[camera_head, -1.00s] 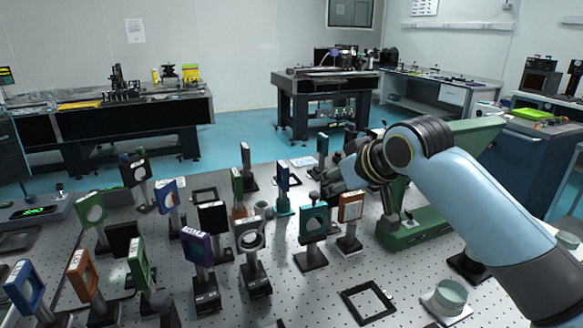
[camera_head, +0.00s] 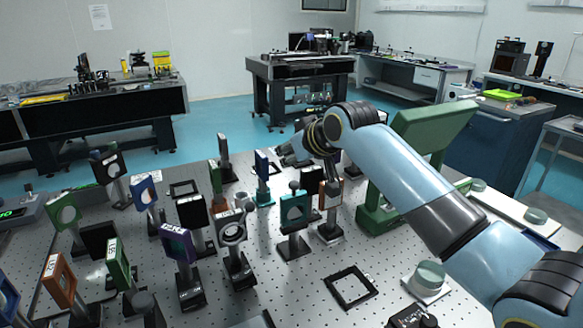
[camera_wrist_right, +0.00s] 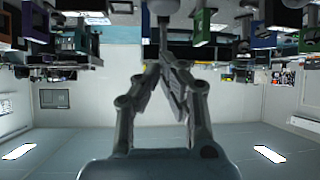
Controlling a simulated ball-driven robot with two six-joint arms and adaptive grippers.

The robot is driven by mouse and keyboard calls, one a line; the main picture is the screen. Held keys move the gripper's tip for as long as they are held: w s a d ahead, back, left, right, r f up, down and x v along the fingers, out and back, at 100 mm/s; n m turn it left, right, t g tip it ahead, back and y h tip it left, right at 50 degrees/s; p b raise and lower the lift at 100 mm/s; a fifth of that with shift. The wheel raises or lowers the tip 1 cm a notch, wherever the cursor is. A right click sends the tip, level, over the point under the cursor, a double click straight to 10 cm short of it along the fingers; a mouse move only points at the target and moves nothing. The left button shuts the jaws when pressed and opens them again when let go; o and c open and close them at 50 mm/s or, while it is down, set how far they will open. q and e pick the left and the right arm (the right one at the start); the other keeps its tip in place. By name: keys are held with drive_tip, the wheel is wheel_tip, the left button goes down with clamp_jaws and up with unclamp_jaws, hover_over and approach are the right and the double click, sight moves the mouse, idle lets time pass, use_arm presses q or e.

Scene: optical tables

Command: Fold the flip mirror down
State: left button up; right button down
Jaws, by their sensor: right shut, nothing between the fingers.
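Several coloured optic mounts stand upright on posts on the perforated optical table (camera_head: 330,255). I cannot tell for certain which is the flip mirror. A narrow blue mount (camera_head: 262,164) on a teal base (camera_head: 265,200) stands just left of my right gripper (camera_head: 284,158). That gripper is shut and empty, its tip close to the blue mount; contact cannot be told. In the right wrist view, which looks upside down, the fingers (camera_wrist_right: 163,62) meet at their tips below a row of mounts. My left gripper is not in view.
A teal mount (camera_head: 294,208) and a brown-orange mount (camera_head: 331,193) stand in front of my right gripper. A green device (camera_head: 433,127) is behind my right arm. A flat black frame (camera_head: 350,287) lies on the table near the front. Mounts crowd the left side.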

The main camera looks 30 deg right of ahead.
sight(294, 203)
drive_tip(key=f+p, duration=0.1)
drive_tip(key=s+f+p, duration=0.1)
drive_tip(key=f, duration=0.1)
drive_tip(key=shift+d+f, duration=0.1)
idle(0.5)
